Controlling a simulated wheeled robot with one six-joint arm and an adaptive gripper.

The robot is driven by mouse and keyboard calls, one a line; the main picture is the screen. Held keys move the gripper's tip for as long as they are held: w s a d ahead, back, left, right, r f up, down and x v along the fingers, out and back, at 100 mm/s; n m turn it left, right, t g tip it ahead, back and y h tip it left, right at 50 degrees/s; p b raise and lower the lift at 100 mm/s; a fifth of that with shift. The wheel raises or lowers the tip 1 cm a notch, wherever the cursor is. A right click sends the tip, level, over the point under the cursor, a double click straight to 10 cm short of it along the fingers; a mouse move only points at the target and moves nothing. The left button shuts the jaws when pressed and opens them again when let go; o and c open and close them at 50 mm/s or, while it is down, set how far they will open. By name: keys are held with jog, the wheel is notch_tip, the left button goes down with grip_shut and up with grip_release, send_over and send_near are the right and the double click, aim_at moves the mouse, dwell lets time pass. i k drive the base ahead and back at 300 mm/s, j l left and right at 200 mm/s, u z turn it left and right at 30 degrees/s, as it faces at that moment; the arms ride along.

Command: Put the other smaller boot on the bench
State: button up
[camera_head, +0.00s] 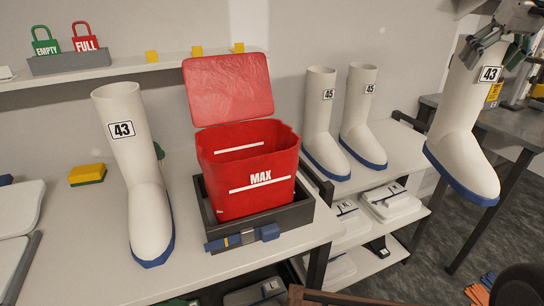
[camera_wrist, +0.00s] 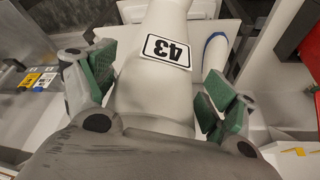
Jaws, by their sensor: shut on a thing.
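A white boot labelled 43 with a blue sole (camera_head: 460,120) hangs in the air at the right of the head view, slightly tilted. My gripper (camera_head: 503,32) is shut on its upper shaft. In the wrist view the held boot (camera_wrist: 160,85) lies between the green finger pads, its 43 label showing upside down. The other boot labelled 43 (camera_head: 145,180) stands upright on the white bench (camera_head: 90,250) at the left. Two white boots labelled 45, the left one (camera_head: 320,120) and the right one (camera_head: 359,115), stand on the rack at the centre right.
A red MAX bin (camera_head: 248,180) with its lid raised sits in a dark tray on the bench, right of the standing 43 boot. A yellow-green sponge (camera_head: 87,174) lies to that boot's left. A grey table (camera_head: 515,125) with a dark leg stands behind the held boot.

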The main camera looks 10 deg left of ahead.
aim_at(88, 240)
jog(key=k+j, duration=0.5)
jog(key=j, duration=0.25)
jog(key=k+j+u, duration=0.1)
jog(key=k+j, duration=0.35)
jog(key=j, duration=0.3)
jog(key=k+j, duration=0.25)
jog(key=j, duration=0.15)
jog(key=k+j+u, duration=0.1)
jog(key=k+j, duration=0.15)
jog(key=j, duration=0.15)
jog(key=i+j+u, duration=0.15)
jog(key=j, duration=0.15)
jog(key=i+j+u, duration=0.15)
jog(key=j, duration=0.15)
jog(key=i+j+u, duration=0.2)
jog(key=l, duration=0.1)
jog(key=i+u, duration=0.05)
